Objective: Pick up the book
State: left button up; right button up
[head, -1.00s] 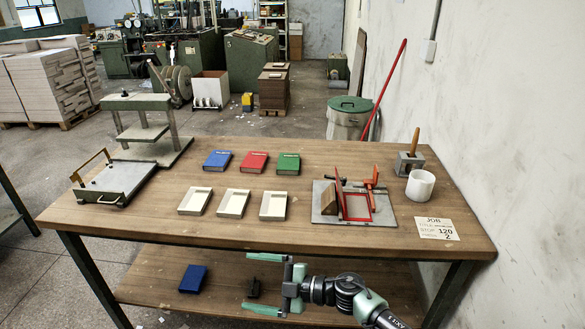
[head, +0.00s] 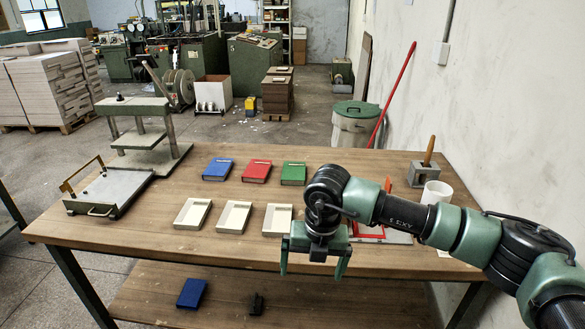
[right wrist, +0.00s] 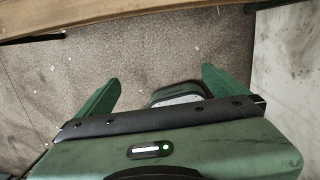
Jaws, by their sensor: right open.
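A blue book (head: 218,169), a red book (head: 256,171) and a green book (head: 293,173) lie flat in a row on the workbench (head: 150,222). Another blue book (head: 191,293) lies on the lower shelf. My right gripper (head: 312,274) is open and empty, with its fingers pointing down at the bench's front edge. It is nearer the camera than the three books on top. Its two fingers also show spread apart in the right wrist view (right wrist: 160,85), with no book between them. My left gripper is not in view.
Several cream trays (head: 233,217) lie in front of the books. A metal press (head: 138,140) stands at the left. A red-framed jig (head: 367,231) is partly hidden behind my right arm. A white cup (head: 436,194) stands at the right. A small black object (head: 256,303) is on the shelf.

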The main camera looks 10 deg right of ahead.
aim_at(294, 173)
jog(key=i, duration=1.7)
